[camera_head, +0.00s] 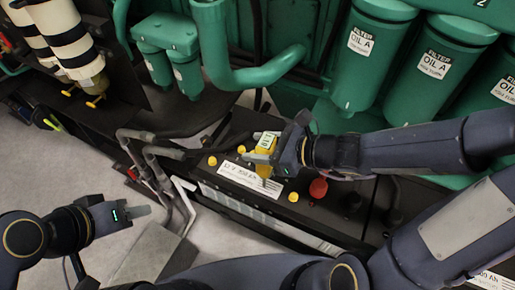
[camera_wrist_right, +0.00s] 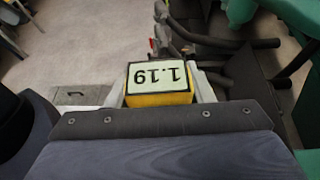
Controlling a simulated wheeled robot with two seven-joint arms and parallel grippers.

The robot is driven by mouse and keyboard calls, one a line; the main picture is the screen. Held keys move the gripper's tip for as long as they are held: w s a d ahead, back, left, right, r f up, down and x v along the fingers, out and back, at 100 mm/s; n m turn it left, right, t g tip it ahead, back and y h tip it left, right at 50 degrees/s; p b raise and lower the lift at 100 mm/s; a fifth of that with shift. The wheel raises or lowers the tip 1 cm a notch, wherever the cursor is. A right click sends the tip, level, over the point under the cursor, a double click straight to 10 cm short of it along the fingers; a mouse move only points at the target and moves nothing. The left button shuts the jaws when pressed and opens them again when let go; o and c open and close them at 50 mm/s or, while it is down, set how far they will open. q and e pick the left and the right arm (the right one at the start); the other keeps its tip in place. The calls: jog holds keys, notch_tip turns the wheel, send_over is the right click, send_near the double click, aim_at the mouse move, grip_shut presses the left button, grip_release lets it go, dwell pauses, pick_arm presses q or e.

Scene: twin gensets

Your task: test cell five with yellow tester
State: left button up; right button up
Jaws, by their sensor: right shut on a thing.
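The yellow tester (camera_head: 266,144) is held in my right gripper (camera_head: 262,158), over the top of the black battery (camera_head: 240,203). In the right wrist view the tester (camera_wrist_right: 160,84) sits between the two pale fingers, and its display reads 1.19, upside down in that view. The battery has several yellow cell caps (camera_head: 212,161) along its top. The tester's lower end is partly hidden, so I cannot tell whether it enters a cell. My left gripper (camera_head: 130,211) is at the lower left, apart from the battery. Its fingers overlap, and I cannot tell if they are open.
A red terminal cap (camera_head: 318,188) is on the battery right of the tester. Green oil filters (camera_head: 372,50) and a thick green pipe (camera_head: 222,60) stand behind. Grey cables (camera_head: 150,148) run left of the battery. Grey floor is open at the lower left.

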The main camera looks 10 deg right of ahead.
jog(key=w+d+f+p, duration=0.1)
jog(key=w+d+f, duration=0.2)
jog(key=w+d, duration=0.3)
jog(key=shift+w+f, duration=0.15)
jog(key=shift+w, duration=1.2)
jog(key=shift+f+b, duration=0.5)
jog(key=shift+f, duration=0.1)
dwell(1.4)
jog(key=shift+s, duration=0.1)
dwell(0.9)
